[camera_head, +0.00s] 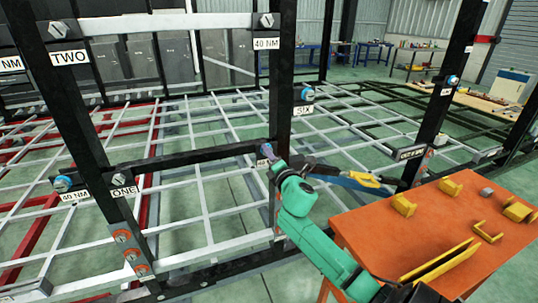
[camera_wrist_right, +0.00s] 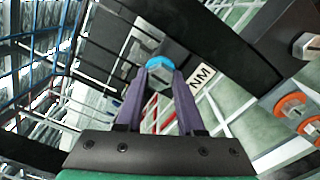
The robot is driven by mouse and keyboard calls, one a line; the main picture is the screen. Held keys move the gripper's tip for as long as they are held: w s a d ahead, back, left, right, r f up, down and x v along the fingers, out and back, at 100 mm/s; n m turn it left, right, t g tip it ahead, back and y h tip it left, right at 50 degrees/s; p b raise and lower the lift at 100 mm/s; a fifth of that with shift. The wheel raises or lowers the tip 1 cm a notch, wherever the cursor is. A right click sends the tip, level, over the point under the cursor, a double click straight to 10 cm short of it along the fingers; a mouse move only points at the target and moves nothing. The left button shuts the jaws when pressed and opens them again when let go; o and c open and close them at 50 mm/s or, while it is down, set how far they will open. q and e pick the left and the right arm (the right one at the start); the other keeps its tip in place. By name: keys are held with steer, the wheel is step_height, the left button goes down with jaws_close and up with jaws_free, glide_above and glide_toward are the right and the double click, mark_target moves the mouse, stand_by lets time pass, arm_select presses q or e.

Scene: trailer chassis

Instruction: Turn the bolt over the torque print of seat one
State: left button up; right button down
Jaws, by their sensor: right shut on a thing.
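The label ONE (camera_head: 123,191) is on a dark post at the left, beside a 40 NM label (camera_head: 75,197) and a bolt with a blue ring (camera_head: 62,183). My right gripper (camera_head: 267,154) is at the right end of the same dark crossbar, on the middle post. In the right wrist view, the purple fingers of my right gripper (camera_wrist_right: 159,82) are shut on a bolt head (camera_wrist_right: 158,76) with a blue ring. A label ending in NM (camera_wrist_right: 202,79) is beside it; the rest is hidden. My left gripper is not in view.
An orange table (camera_head: 385,240) with several yellow brackets stands at the right. A blue and yellow tool-like object (camera_head: 350,180) lies behind my right arm. Dark posts and the pale floor grid (camera_head: 215,180) surround the gripper. Labels TWO (camera_head: 68,57) and SIX (camera_head: 303,110) mark other places.

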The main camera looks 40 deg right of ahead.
steer(key=shift+s+f+m+p, duration=0.15)
steer(key=shift+m+p, duration=2.05)
steer(key=shift+m, duration=5.1)
steer(key=shift+w+f+m+p, duration=0.15)
steer(key=shift+m+p, duration=2.05)
steer(key=shift+m, duration=5.1)
steer(key=shift+s, duration=0.1)
steer(key=c, duration=0.6)
jaws_free()
steer(key=shift+o, duration=0.4)
steer(key=shift+s+r, duration=0.2)
steer(key=shift+r, duration=0.1)
